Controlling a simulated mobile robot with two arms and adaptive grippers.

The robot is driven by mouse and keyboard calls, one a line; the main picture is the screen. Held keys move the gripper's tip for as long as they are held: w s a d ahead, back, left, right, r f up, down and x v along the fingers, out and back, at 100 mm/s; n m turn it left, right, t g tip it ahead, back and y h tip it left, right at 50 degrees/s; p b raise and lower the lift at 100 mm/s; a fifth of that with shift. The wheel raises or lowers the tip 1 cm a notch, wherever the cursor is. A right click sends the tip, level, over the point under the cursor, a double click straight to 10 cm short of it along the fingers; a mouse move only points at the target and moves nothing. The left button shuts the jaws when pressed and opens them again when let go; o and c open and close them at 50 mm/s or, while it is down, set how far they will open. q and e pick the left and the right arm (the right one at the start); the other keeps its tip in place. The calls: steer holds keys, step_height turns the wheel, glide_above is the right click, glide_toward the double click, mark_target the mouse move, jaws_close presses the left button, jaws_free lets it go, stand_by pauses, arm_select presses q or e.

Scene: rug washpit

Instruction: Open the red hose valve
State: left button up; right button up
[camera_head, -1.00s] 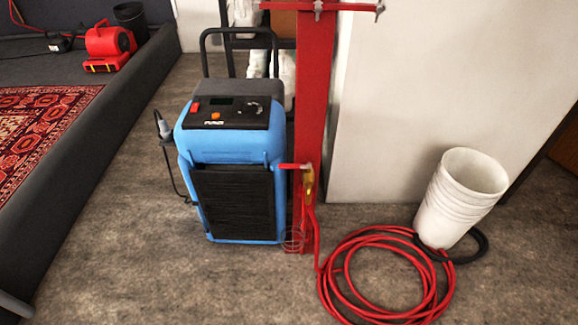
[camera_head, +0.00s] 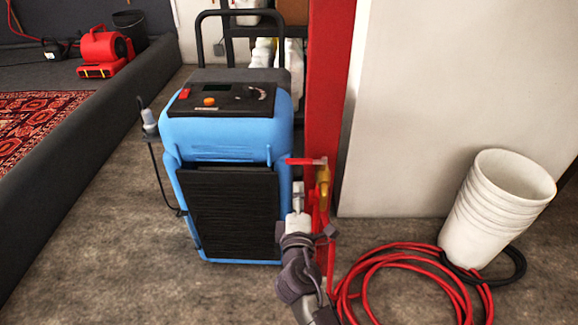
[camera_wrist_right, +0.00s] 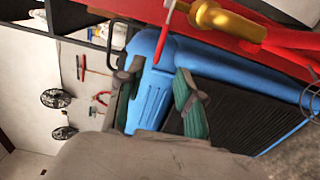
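The red hose valve has a red lever handle (camera_head: 303,161) and a brass body (camera_head: 323,176) on the red post (camera_head: 328,90). The lever points left, roughly level, toward the blue machine. In the right wrist view the lever (camera_wrist_right: 170,14) and brass body (camera_wrist_right: 230,20) are at the top edge. My right gripper (camera_head: 298,190) is just below the lever, in front of the post. In the wrist view its green-padded fingers (camera_wrist_right: 158,78) are apart with nothing between them, and the lever is beyond the tips. My left gripper is not in view.
The blue machine (camera_head: 228,138) stands close left of the valve. A coiled red hose (camera_head: 405,255) lies on the floor, with stacked white buckets (camera_head: 490,215) at right. A raised dark edge (camera_head: 75,170) borders the rug (camera_head: 35,120) at left.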

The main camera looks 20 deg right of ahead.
glide_toward(299, 160)
steer(key=x, duration=0.3)
steer(key=shift+w+f, duration=0.2)
steer(key=shift+w, duration=0.15)
steer(key=x, duration=0.5)
steer(key=shift+w+d+f+b, duration=0.15)
steer(key=shift+b, duration=0.15)
steer(key=shift+w+d, duration=0.15)
steer(key=shift+w, duration=0.35)
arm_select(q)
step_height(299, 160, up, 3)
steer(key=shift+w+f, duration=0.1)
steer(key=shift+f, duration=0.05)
arm_select(e)
jaws_close()
